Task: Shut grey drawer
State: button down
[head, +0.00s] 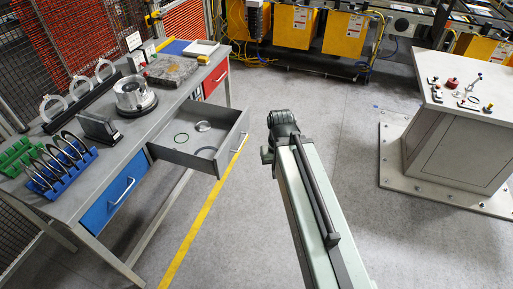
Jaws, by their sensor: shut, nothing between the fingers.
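The grey drawer (234,146) sticks out of the workbench's long side, pulled well open. Inside it lie a green ring (181,138), a small silver disc (203,126) and a thin dark ring (206,151). My gripper (281,122) is at the far end of my arm, to the right of the drawer front and apart from it. It is shut and empty; its fingertips are hard to make out from here.
The workbench (143,124) also has a closed blue drawer (108,205) and a closed red drawer (216,79). Blue and green racks stand on it. A grey pedestal (455,150) stands at right. Yellow bins (294,27) are at the back. Floor beyond my arm is clear.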

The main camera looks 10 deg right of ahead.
aim_at(229, 127)
jog(key=u, duration=0.05)
jog(key=k, duration=0.2)
jog(key=u, duration=1)
jog(key=i, duration=1)
jog(key=z, duration=0.05)
